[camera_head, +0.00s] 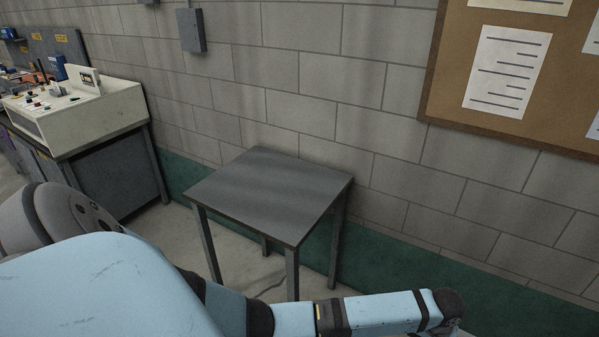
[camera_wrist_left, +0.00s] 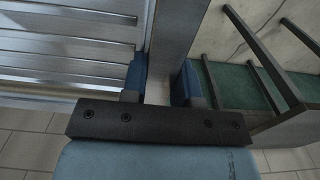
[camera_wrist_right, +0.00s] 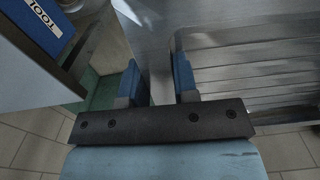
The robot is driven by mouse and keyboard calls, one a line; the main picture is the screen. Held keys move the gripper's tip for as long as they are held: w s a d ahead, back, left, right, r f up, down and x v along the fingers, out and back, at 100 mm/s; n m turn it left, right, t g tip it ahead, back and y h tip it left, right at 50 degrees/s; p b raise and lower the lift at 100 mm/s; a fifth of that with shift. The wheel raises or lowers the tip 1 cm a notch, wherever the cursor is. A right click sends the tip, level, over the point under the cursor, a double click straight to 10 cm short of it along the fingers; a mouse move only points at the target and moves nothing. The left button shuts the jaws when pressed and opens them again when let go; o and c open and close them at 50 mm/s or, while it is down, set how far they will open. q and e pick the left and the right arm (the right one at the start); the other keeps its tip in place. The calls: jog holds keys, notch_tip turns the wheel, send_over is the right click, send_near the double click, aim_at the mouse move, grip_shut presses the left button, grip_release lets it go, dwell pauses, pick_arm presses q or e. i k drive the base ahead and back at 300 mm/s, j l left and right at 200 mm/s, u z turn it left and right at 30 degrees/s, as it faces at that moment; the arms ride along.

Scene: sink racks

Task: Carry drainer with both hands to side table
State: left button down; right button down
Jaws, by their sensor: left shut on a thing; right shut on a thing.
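The side table (camera_head: 270,190) is a bare grey square top on dark legs, standing by the block wall in the head view. The drainer (camera_wrist_left: 70,50) is a metal piece with parallel slats, seen at the left of the left wrist view and at the right of the right wrist view (camera_wrist_right: 255,70). My left gripper (camera_wrist_left: 161,78) is shut on its side wall, with one blue finger each side. My right gripper (camera_wrist_right: 157,80) is shut on the opposite side wall. The head view shows neither the drainer nor the grippers.
A beige control console (camera_head: 75,110) on a dark cabinet stands left of the table. A cork board (camera_head: 520,75) hangs on the wall at the right. A blue sign (camera_wrist_right: 40,25) shows near my right gripper. Dark legs (camera_wrist_left: 262,60) stand close beside my left gripper.

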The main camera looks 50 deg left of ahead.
aim_at(271, 185)
jog(key=j+u, duration=0.1)
jog(key=u, duration=0.25)
jog(key=j+u, duration=0.1)
jog(key=u, duration=0.25)
jog(key=i+j, duration=0.2)
jog(key=j, duration=0.2)
jog(key=i+j, duration=0.15)
jog(key=j, duration=0.3)
jog(key=i+j, duration=0.2)
jog(key=j, duration=0.2)
jog(key=i+j, duration=0.2)
jog(key=j, duration=0.2)
jog(key=i+j, duration=0.15)
jog(key=j, duration=0.25)
jog(key=i+j, duration=0.2)
jog(key=j, duration=0.25)
jog(key=i+j, duration=0.2)
jog(key=j, duration=0.2)
jog(key=i+j, duration=0.15)
jog(key=j, duration=0.25)
